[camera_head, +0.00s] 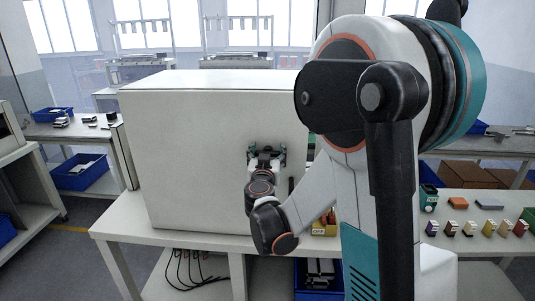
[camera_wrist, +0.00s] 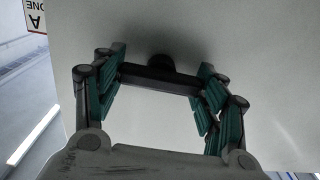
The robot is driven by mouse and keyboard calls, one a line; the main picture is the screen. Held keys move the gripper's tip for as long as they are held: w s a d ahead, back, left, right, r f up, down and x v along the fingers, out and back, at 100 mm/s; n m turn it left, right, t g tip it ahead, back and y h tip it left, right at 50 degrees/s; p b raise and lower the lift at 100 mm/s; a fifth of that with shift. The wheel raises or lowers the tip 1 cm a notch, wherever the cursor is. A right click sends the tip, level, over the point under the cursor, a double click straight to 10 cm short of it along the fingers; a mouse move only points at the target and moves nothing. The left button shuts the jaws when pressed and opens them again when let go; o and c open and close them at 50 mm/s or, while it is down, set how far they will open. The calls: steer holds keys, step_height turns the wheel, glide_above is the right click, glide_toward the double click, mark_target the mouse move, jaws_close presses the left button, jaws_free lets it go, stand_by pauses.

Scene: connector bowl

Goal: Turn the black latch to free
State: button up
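The black latch (camera_wrist: 160,78) is a dark bar with a round hub on the pale face of the cabinet. In the wrist view the bar lies nearly level, tilted slightly down to the right. My gripper (camera_wrist: 160,72) is open wide, with a teal fingertip at each end of the bar. I cannot tell whether the fingertips touch it. In the head view my gripper (camera_head: 267,153) is up against the cabinet front (camera_head: 200,170), right of its middle, and hides the latch.
The cabinet stands on a light table (camera_head: 185,240). A yellow bin (camera_head: 325,226) is right of the cabinet, partly behind my arm. Several small coloured blocks (camera_head: 470,229) line the right bench. A blue bin (camera_head: 318,278) sits below the table.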

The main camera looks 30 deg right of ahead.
steer(key=shift+c, duration=0.5)
steer(key=n+b, duration=0.1)
steer(key=n, duration=0.3)
steer(key=shift+a+n, duration=0.1)
steer(key=shift+n, duration=0.2)
steer(key=n+b, duration=0.1)
steer(key=n, duration=0.3)
steer(key=shift+f+n, duration=0.1)
steer(key=shift+n, duration=0.2)
steer(key=n, duration=0.4)
steer(key=shift+w+a, duration=0.1)
steer(key=shift+f+n+b, duration=0.1)
steer(key=shift+n+b, duration=0.35)
steer(key=shift+n, duration=1.95)
steer(key=o, duration=1.1)
